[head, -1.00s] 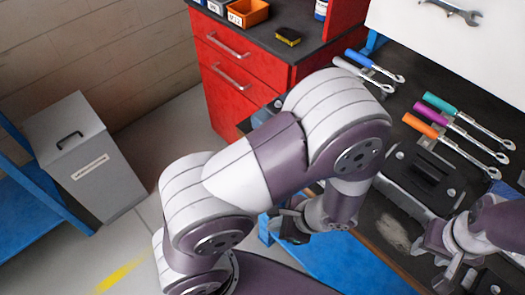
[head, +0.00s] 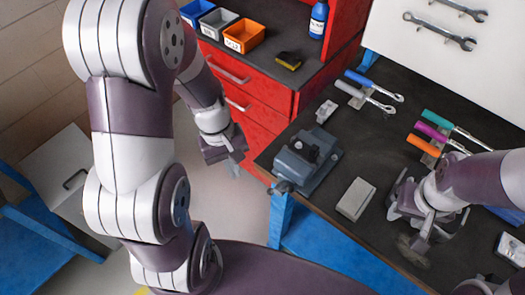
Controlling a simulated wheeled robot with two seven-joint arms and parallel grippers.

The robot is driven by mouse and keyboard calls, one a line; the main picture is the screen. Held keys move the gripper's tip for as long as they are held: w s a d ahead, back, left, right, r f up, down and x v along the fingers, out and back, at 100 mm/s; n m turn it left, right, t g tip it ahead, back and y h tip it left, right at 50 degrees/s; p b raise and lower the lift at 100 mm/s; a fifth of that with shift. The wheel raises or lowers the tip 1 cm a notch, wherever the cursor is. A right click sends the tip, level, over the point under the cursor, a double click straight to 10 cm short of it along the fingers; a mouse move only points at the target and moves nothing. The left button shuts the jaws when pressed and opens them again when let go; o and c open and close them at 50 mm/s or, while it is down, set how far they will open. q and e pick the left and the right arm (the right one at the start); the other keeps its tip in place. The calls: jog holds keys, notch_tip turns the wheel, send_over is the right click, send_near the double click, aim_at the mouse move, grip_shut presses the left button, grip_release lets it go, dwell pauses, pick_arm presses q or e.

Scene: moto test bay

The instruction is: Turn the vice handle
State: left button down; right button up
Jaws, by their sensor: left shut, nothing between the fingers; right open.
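The blue-grey vice (head: 308,158) is mounted on the dark workbench (head: 355,150) near its front left corner. The vice handle (head: 283,187) appears at its front end, small and hard to make out. My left gripper (head: 235,168) is shut and empty, to the left of the vice and clear of the bench edge. A gap separates it from the handle. My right gripper (head: 411,225) is open over the right part of the bench, apart from the vice.
A grey block (head: 356,199) lies between the vice and my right gripper. Ratchets with coloured handles (head: 435,132) lie behind. A red cabinet (head: 262,85) stands at the back left, carrying bins.

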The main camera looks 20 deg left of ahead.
pick_arm(q)
jog(key=w+r+n+h+p, duration=0.3)
jog(key=r+n+h+p, duration=0.25)
jog(key=r+n, duration=0.2)
jog(key=n+p, duration=0.1)
jog(key=p, duration=0.2)
send_over(279, 191)
jog(key=shift+y, duration=0.25)
jog(key=f, duration=1)
jog(key=shift+w+a+f, duration=0.1)
jog(key=shift+a+f, duration=0.05)
jog(key=shift+a, duration=0.05)
jog(key=shift+f, duration=0.1)
pick_arm(e)
notch_tip(279, 191, up, 10)
jog(key=shift+a, duration=0.35)
jog(key=shift+w+r, duration=0.1)
pick_arm(q)
jog(key=shift+d+t+y+b, duration=0.3)
jog(key=shift+y+b, duration=0.1)
jog(key=shift+b, duration=0.1)
pick_arm(e)
jog(key=shift+f, duration=0.3)
